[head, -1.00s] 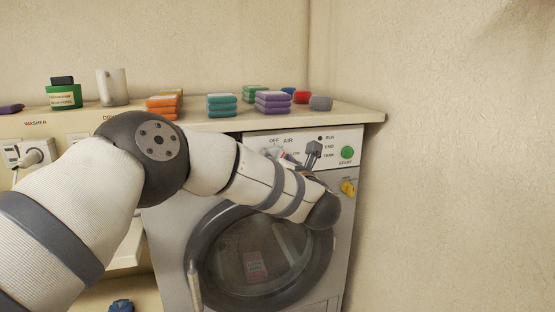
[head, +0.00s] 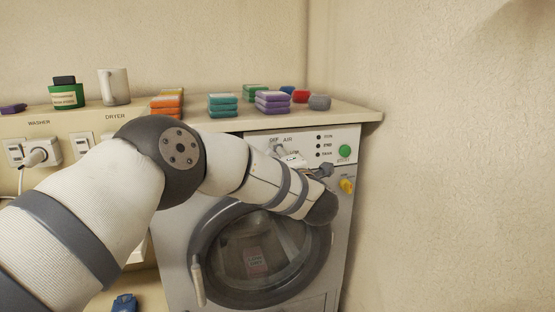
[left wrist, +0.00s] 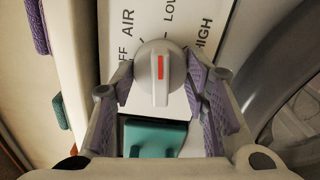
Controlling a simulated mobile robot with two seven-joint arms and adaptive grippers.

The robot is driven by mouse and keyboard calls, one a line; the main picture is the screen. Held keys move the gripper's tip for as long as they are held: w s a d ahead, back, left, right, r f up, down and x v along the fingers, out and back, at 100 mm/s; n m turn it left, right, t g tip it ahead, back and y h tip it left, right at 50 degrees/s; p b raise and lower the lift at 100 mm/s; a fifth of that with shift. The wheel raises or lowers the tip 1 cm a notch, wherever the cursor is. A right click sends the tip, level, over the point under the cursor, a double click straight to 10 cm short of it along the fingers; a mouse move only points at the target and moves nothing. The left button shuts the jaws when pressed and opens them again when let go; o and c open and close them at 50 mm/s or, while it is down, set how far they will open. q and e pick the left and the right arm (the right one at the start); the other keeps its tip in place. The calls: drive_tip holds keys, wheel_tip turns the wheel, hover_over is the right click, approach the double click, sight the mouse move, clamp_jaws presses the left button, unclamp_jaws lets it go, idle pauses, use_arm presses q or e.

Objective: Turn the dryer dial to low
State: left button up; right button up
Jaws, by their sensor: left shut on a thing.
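The dryer dial (left wrist: 160,85) is a pale grey knob with a red mark, on a white panel marked OFF, AIR, LOW and HIGH. In the left wrist view its red mark points up, between the AIR and LOW labels. My left gripper (left wrist: 158,82) is shut on the dial, with a purple-padded finger on each side. In the head view the dial (head: 279,149) sits under the OFF and AIR labels, and my left forearm hides the panel's lower part. My right gripper is not in view.
The dryer's green start button (head: 345,152) and a yellow knob (head: 347,186) are to the right. The round door (head: 212,268) is below my forearm. Sponge stacks (head: 272,101), a mug (head: 114,86) and a green jar (head: 67,95) stand on the ledge. A wall closes the right side.

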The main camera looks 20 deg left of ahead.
use_arm(q)
drive_tip(key=shift+m, duration=0.8)
drive_tip(key=o, duration=1.1)
drive_tip(key=shift+o, duration=0.2)
drive_tip(key=shift+s, duration=0.1)
